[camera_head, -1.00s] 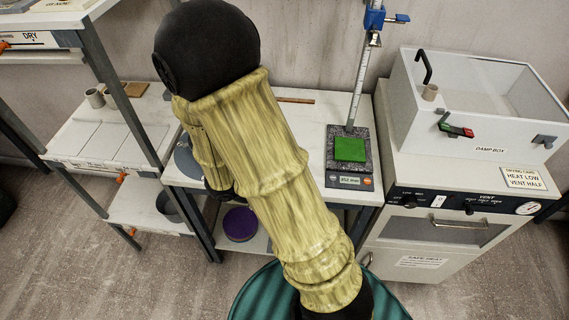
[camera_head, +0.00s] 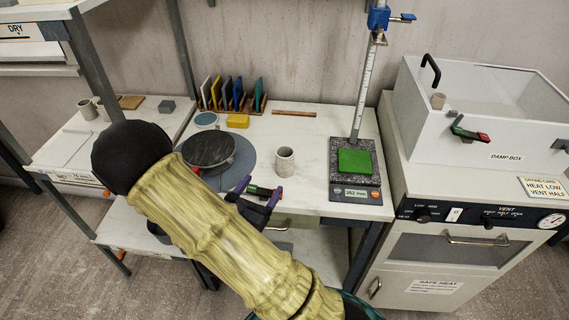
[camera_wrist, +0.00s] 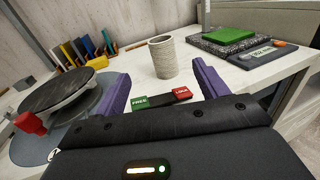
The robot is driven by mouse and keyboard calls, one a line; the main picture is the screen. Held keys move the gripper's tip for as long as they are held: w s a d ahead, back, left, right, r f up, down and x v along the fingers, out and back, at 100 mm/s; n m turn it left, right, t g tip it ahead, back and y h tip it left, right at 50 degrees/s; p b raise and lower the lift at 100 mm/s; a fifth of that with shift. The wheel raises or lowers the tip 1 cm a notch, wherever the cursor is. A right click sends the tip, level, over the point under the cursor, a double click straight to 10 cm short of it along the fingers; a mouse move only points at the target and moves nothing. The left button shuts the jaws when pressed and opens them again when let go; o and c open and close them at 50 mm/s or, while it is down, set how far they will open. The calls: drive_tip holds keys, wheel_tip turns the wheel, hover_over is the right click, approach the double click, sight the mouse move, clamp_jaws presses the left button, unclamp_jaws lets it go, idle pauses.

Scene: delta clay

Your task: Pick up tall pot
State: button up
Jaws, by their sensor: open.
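A pale grey cylindrical pot (camera_head: 285,161) stands upright on the white worktable (camera_head: 312,150), between the turntable and the measuring stand. It looks the tallest of the pots in view, and its open top shows. In the wrist view the pot (camera_wrist: 163,57) is ahead of my gripper (camera_wrist: 160,84), roughly centred between the purple fingers and beyond their tips. In the head view my gripper (camera_head: 259,189) is at the table's front edge, open and empty, nearer than the pot. Nothing hides the pot.
A green and red FREE/LOCK lever (camera_wrist: 160,100) lies low between my fingers. A dark turntable (camera_head: 208,149) is left of the pot; the scale with its green pad (camera_head: 355,161) is right.

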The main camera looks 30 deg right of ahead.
drive_tip(key=p, duration=0.1)
approach(288, 150)
drive_tip(key=x, duration=0.3)
drive_tip(key=shift+w+d+r, duration=0.15)
drive_tip(key=shift+r, duration=0.1)
drive_tip(key=shift+w+d, duration=0.2)
drive_tip(key=shift+d, duration=0.25)
drive_tip(key=shift+f+p+x, duration=0.2)
drive_tip(key=shift+p+x, duration=0.65)
drive_tip(key=shift+x, duration=1.95)
drive_tip(key=shift+w+a, duration=0.2)
drive_tip(key=shift+a, duration=0.15)
drive_tip(key=shift+s+a, duration=0.1)
drive_tip(key=shift+s+d, duration=0.1)
drive_tip(key=shift+d, duration=0.3)
drive_tip(key=shift+a, duration=0.1)
drive_tip(key=c, duration=1.1)
